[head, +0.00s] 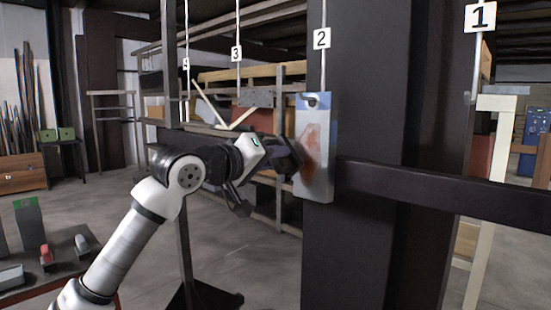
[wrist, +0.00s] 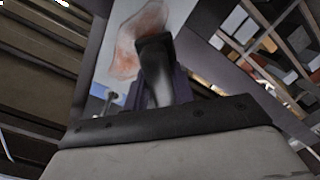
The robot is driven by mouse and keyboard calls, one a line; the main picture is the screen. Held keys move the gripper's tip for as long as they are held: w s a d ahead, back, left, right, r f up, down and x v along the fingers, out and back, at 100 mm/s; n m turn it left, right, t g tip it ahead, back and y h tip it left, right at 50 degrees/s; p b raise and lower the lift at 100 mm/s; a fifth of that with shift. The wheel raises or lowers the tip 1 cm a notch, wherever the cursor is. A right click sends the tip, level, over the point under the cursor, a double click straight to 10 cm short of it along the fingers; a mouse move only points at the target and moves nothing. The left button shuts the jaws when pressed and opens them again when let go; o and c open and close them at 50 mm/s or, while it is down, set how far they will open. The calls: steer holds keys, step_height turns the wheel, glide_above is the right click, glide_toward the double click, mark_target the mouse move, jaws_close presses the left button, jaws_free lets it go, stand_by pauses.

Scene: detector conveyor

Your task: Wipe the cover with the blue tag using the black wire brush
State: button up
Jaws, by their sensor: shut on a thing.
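The cover with the blue tag (head: 316,185) is a grey upright panel with a blue top, hanging under the sign 2. A reddish stain (head: 309,146) marks its face, and the stained cover also shows in the wrist view (wrist: 176,14). My gripper (head: 280,158) is at the cover's left side, level with the stain. It is shut on the black wire brush (wrist: 157,72), whose dark end overlaps the lower part of the stain in the wrist view. I cannot tell for sure whether the bristles touch the cover. The brush is mostly hidden by my gripper in the head view.
Signs 1, 3 and 4 hang on other lines. A low table (head: 70,272) at lower left holds several small items. Shelving stands behind my arm.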

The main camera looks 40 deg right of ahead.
mark_target(274, 142)
steer(key=shift+r, duration=0.7)
steer(key=shift+s+d+f+b, duration=0.1)
steer(key=shift+s+b, duration=0.1)
steer(key=shift+s, duration=0.25)
steer(key=shift+s+d+f+b, duration=0.1)
steer(key=shift+s+b, duration=0.1)
steer(key=shift+s, duration=0.2)
steer(key=shift+s+b, duration=1.5)
steer(key=shift+s, duration=1.45)
steer(key=shift+w+r+p, duration=0.55)
steer(key=shift+w+p, duration=0.3)
steer(key=shift+w, duration=0.1)
steer(key=shift+w+r+p, duration=0.55)
steer(key=shift+w+p, duration=0.25)
steer(key=shift+w, duration=0.1)
steer(key=shift+w+r+p, duration=0.1)
steer(key=shift+w+p, duration=0.55)
steer(key=shift+w, duration=0.45)
steer(key=shift+w+p, duration=0.35)
steer(key=shift+w, duration=0.45)
steer(key=shift+a, duration=0.1)
